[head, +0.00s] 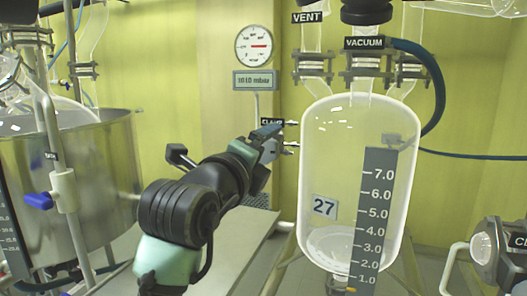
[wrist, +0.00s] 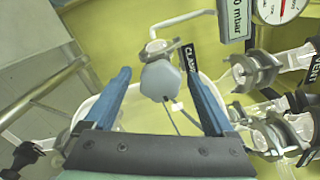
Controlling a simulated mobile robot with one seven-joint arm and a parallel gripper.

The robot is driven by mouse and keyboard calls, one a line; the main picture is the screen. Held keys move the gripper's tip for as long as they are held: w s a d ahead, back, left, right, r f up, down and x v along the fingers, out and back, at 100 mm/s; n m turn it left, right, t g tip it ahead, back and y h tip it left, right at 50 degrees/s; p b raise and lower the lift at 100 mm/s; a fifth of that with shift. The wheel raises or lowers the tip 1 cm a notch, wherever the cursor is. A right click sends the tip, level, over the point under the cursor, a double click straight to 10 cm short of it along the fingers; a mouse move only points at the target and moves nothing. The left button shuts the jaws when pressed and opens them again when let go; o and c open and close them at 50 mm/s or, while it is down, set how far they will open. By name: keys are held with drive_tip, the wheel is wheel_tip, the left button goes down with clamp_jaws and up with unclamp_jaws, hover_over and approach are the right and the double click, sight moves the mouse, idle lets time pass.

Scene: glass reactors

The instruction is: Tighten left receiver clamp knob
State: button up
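The glass receiver (head: 325,180), with a 27 tag and a grey scale strip, stands right of centre in the head view. In the wrist view a pale grey-blue lobed knob (wrist: 160,80) sits on a metal clamp (wrist: 160,47) beside a partly hidden black label. My gripper (wrist: 155,76) has its two blue fingers spread, one on each side of the knob in the picture. No contact shows, and the depth between knob and fingertips is unclear. In the head view my gripper (head: 277,142) is just left of the receiver's shoulder; the knob is not clear there.
A VACUUM label (head: 371,43) and a VENT label (head: 308,17) mark the clamped necks above the receiver. A dark blue hose (head: 438,85) curves down at the right. A steel vessel (head: 88,165) stands at the left. A gauge (head: 254,46) and a display (head: 256,80) are behind.

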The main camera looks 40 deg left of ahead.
drive_tip(key=v, duration=1.3)
drive_tip(key=shift+w, duration=0.1)
drive_tip(key=s+d+r+n+t+h, duration=0.1)
drive_tip(key=d+r+n+t+h, duration=0.15)
drive_tip(key=d+r+n, duration=0.5)
drive_tip(key=s+d+r+n+t+h, duration=0.15)
drive_tip(key=d+n+t, duration=0.3)
drive_tip(key=d, duration=0.55)
drive_tip(key=d+r+n+t+h, duration=0.1)
drive_tip(key=d+r+n+t, duration=0.2)
drive_tip(key=d+r+n, duration=0.5)
wheel_tip(320, 180, up, 25)
drive_tip(key=d+p, duration=0.1)
drive_tip(key=p, duration=2.6)
drive_tip(key=shift+s+d+p, duration=0.25)
drive_tip(key=shift+d+p, duration=0.05)
